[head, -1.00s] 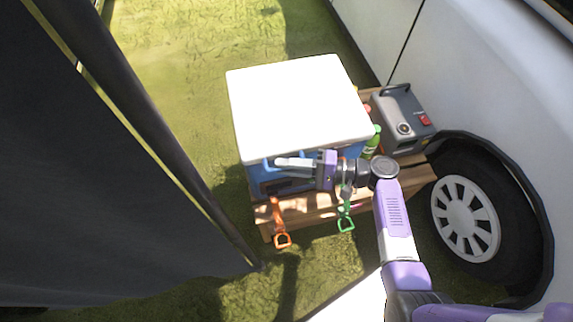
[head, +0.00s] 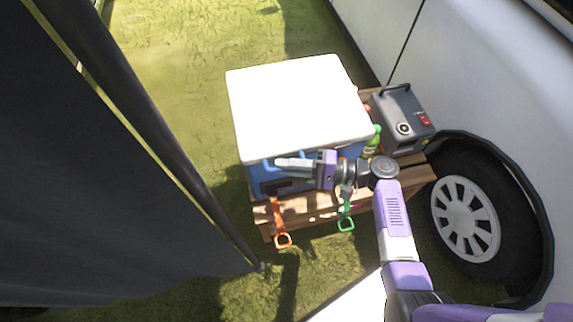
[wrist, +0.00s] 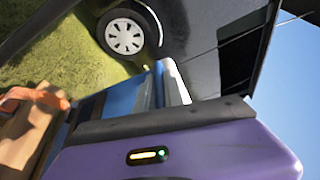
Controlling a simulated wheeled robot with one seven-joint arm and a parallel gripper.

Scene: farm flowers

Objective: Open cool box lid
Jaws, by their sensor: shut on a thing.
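The cool box (head: 262,184) has a blue body and a large white lid (head: 298,100). It stands on a wooden stand (head: 310,208), and the lid lies flat and closed on it. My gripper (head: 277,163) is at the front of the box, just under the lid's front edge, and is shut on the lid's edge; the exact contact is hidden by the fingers. In the wrist view the blue side of the box (wrist: 121,101) shows close ahead, with a white strip beside it.
An orange strap (head: 278,225) and a green strap (head: 346,212) hang at the stand's front. A green bottle (head: 371,143) and a grey device (head: 405,120) stand right of the box. A white vehicle with a wheel (head: 465,219) is at right, dark cloth (head: 90,190) at left.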

